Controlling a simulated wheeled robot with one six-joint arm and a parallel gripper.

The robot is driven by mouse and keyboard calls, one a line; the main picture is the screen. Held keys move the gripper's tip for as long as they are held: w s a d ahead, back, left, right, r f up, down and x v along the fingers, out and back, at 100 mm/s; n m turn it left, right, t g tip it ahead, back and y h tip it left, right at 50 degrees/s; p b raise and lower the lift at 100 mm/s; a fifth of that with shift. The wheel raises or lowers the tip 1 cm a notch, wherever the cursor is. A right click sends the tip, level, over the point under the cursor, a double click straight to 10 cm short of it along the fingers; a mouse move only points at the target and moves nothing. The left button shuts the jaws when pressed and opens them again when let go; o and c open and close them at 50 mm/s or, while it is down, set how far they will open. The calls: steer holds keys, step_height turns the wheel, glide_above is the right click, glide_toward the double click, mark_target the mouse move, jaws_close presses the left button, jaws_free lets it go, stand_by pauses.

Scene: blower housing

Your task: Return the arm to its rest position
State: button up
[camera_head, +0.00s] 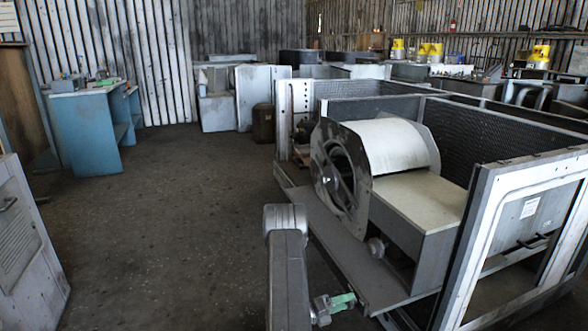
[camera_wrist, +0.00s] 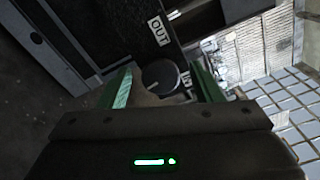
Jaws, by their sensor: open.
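My gripper (camera_wrist: 161,72) is open, with its two green fingers apart in the wrist view. A dark round knob or cap (camera_wrist: 160,77) shows between the fingers. I cannot tell how far it is from them, but nothing looks gripped. In the head view my arm (camera_head: 287,262) stands upright in the foreground, and a green finger of the gripper (camera_head: 341,301) shows low at its right side. The gripper is beside the lower front edge of the metal unit that holds the blower housing (camera_head: 395,148). The other finger is not clear there.
The blower's metal frame (camera_head: 497,225) fills the right side, close to my arm. A dark panel with an "OUT" label (camera_wrist: 157,30) shows in the wrist view. A blue bench (camera_head: 87,135) stands back left and a grey cabinet (camera_head: 25,245) front left. The floor between is clear.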

steer(key=m+b, duration=0.2)
steer(key=m, duration=0.4)
steer(key=shift+r+m, duration=0.1)
steer(key=shift+m, duration=0.2)
steer(key=shift+s, duration=0.15)
